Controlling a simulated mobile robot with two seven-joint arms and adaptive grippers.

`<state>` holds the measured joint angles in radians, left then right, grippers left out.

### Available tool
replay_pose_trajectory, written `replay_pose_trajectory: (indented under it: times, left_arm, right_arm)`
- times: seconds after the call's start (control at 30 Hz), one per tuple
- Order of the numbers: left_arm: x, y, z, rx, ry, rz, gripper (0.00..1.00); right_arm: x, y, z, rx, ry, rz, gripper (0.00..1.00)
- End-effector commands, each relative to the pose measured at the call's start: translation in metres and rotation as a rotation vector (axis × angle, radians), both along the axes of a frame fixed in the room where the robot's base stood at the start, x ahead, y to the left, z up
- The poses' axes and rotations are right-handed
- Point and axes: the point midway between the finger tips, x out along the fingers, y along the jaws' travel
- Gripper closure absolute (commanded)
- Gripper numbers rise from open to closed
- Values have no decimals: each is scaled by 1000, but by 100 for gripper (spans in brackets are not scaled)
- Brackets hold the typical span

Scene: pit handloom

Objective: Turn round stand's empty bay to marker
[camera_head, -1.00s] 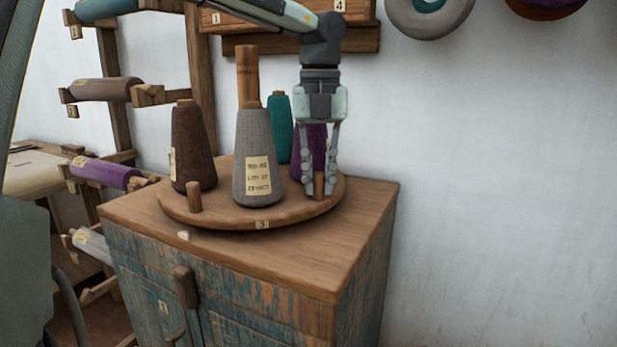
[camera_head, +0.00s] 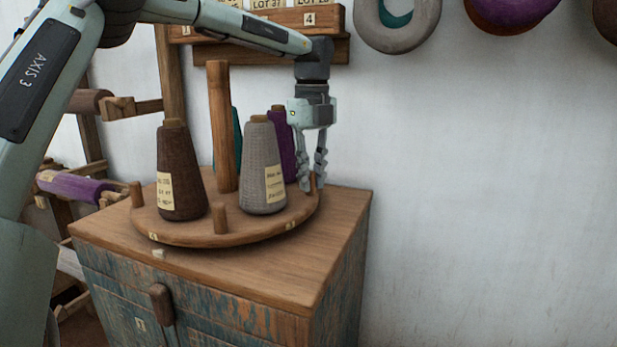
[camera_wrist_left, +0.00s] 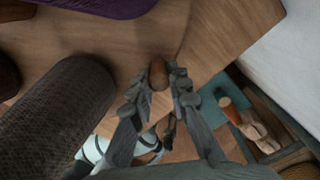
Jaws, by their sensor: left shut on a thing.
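The round stand (camera_head: 190,236) is a wooden turntable on a cabinet, with a central post (camera_head: 221,125) and short rim pegs. A brown cone (camera_head: 178,180) stands front left, a grey cone (camera_head: 262,165) front right, a purple cone (camera_head: 283,140) and mostly hidden teal cone (camera_head: 237,140) behind. I cannot clearly see an empty bay. A small pale marker (camera_head: 159,253) lies on the cabinet top in front of the brown cone. My left gripper (camera_head: 311,178) is shut on the right rim peg, which shows between its fingers in the left wrist view (camera_wrist_left: 159,74).
The cabinet top (camera_head: 285,270) is clear in front of the stand. A rack with a purple roll (camera_head: 75,187) stands at left. A wall shelf (camera_head: 270,50) is above, and yarn rings (camera_head: 400,38) hang at upper right.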

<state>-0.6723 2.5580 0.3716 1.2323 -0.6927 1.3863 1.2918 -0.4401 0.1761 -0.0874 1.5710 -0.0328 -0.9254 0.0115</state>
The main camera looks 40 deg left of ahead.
Motion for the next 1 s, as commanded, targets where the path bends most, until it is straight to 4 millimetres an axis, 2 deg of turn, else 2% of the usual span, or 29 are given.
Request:
replay_pose_trajectory:
  times: [0.5, 1.0]
  left_arm:
    - [36, 25, 0, 1, 0, 242, 100]
    - [49, 38, 0, 1, 1, 346, 100]
  right_arm:
    - [-5, -2, -7, -4, 6, 6, 60]
    - [-5, -1, -7, -4, 7, 7, 60]
